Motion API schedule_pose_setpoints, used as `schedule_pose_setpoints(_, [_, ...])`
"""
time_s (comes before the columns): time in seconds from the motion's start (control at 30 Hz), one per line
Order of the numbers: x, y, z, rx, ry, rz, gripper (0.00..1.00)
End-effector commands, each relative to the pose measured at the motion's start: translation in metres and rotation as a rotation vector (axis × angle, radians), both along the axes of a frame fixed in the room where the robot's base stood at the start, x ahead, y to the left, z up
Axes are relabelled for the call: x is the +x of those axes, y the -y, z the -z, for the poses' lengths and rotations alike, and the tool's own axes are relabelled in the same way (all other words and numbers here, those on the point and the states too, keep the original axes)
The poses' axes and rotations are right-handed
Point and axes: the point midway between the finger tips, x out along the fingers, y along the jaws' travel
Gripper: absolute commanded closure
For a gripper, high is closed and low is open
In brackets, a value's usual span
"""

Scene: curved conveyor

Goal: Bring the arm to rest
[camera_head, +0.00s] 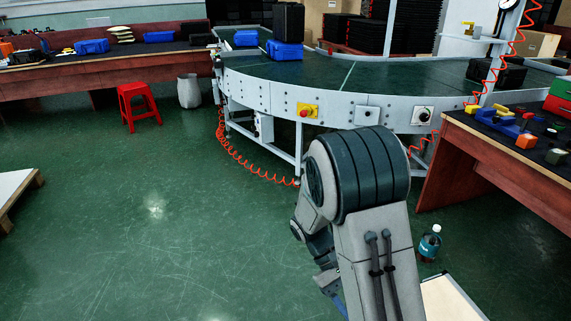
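My arm (360,200) rises from the bottom edge, right of centre, and bends at a large dark joint. Beyond that joint it folds down and back behind its own links. Dark parts of the far end show low on the left side of the arm. My gripper's fingers cannot be made out, so whether it is open or holding something does not show. The arm is in front of the curved conveyor (400,77) and appears apart from it, over the green floor (190,220).
A workbench (490,150) with colourful parts stands at right. A bottle (430,243) is on the floor right of the arm. A red stool (138,105) and grey bin (189,91) stand at left, before a long bench (110,66). The left-centre floor is clear.

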Motion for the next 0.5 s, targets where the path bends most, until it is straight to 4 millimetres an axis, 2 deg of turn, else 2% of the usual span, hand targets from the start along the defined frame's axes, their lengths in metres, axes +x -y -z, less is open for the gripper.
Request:
schedule_pose_setpoints(0.03, [-0.003, 0.0, -0.029, 0.039, 0.05, 0.024, 0.42])
schedule_pose_setpoints(0.5, [-0.033, -0.006, -0.181, 0.328, 0.498, 0.188, 0.42])
